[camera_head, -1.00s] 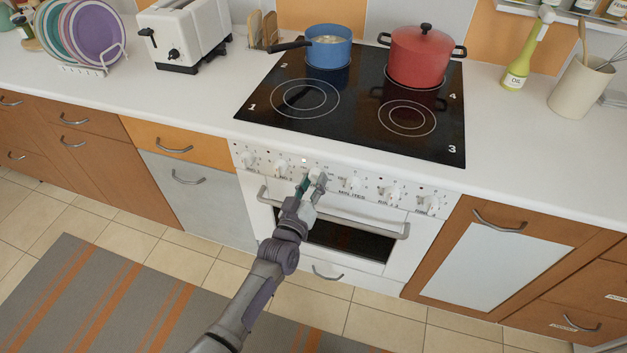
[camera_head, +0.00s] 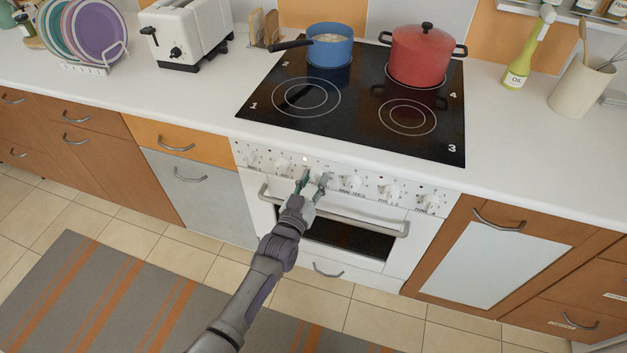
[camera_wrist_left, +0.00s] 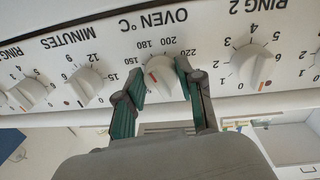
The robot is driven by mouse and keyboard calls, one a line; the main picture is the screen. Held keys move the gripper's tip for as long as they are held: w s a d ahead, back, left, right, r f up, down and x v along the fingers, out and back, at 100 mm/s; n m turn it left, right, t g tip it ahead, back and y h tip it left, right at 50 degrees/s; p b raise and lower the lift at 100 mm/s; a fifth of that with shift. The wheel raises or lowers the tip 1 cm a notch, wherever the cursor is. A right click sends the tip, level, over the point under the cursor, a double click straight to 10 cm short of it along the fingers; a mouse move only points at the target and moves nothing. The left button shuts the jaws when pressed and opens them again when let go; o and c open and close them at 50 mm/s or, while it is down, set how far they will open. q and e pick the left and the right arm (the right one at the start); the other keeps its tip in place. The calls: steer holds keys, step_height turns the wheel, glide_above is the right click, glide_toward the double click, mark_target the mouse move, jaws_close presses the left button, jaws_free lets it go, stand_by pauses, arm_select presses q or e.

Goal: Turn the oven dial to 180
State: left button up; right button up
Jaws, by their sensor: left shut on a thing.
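The white oven dial (camera_wrist_left: 162,78), under the label "OVEN °C", appears upside down in the wrist view. Its red mark is on the side towards 150 and 180; the exact reading is hard to tell. My left gripper (camera_wrist_left: 165,88) has its dark green fingers on either side of the dial and is shut on it. In the head view my left gripper (camera_head: 313,180) is at the front panel of the white oven (camera_head: 375,222), and its fingers mostly hide the dial. My right gripper is not in view.
Other dials, including the minutes dial (camera_wrist_left: 85,84) and the ring 2 dial (camera_wrist_left: 250,66), flank the oven dial closely. The oven door handle (camera_head: 375,226) runs just below. A blue pan (camera_head: 329,52) and a red pot (camera_head: 420,62) stand on the hob (camera_head: 350,125).

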arm_select(q)
steer(key=shift+s+f, duration=0.1)
steer(key=shift+f, duration=0.1)
steer(key=o, duration=1)
steer(key=shift+o, duration=0.8)
steer(key=shift+r, duration=0.1)
steer(key=v, duration=1.2)
